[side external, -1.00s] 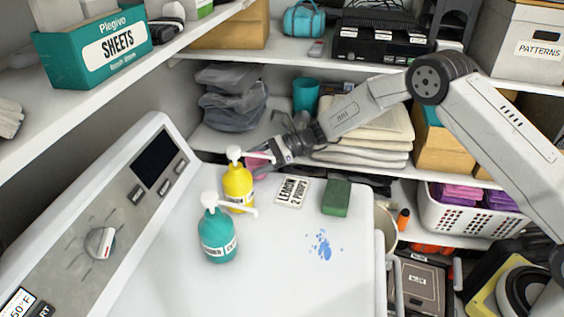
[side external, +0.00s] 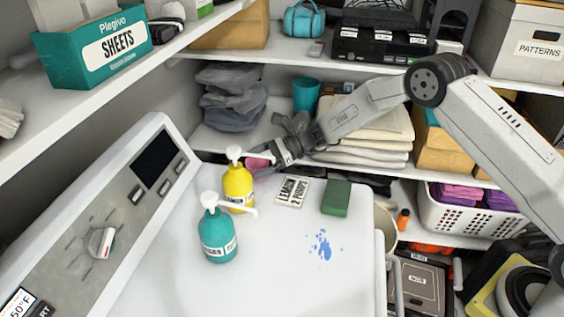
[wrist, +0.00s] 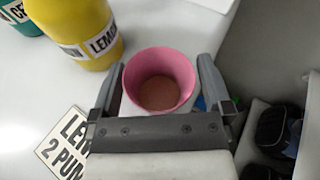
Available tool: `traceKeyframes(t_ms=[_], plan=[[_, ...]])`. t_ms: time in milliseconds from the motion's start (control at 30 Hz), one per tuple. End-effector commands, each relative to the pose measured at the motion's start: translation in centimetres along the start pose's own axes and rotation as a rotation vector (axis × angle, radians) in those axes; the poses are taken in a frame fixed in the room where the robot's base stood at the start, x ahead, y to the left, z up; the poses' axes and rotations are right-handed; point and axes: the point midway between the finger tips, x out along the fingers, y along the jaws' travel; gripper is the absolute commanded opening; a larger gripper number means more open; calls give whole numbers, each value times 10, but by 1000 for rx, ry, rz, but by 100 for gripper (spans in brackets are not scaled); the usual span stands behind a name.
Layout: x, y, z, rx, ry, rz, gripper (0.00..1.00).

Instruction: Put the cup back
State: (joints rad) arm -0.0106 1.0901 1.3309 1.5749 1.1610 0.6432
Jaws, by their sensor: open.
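A pink cup (wrist: 160,82) with a brownish inside bottom sits between the two fingers of my open gripper (wrist: 160,66) in the wrist view. The fingers lie close along both sides of it; I cannot tell whether they touch. In the side view the cup (side external: 258,161) shows only in part, behind the yellow pump bottle (side external: 238,184), near the back of the white machine top (side external: 290,265). Its base is hidden there. My gripper (side external: 272,158) reaches it from the shelf side. A teal cup (side external: 306,95) stands on the middle shelf behind.
A teal pump bottle (side external: 218,236), a label card (side external: 292,192) and a green sponge (side external: 336,198) are on the machine top, with a blue spill (side external: 322,244). The front of the top is clear.

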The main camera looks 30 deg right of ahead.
Motion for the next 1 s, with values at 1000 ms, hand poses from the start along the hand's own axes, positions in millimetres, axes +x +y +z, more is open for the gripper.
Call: traceKeyframes(t_ms=[1000], plan=[[-119,0,1,0,0,-1,100]])
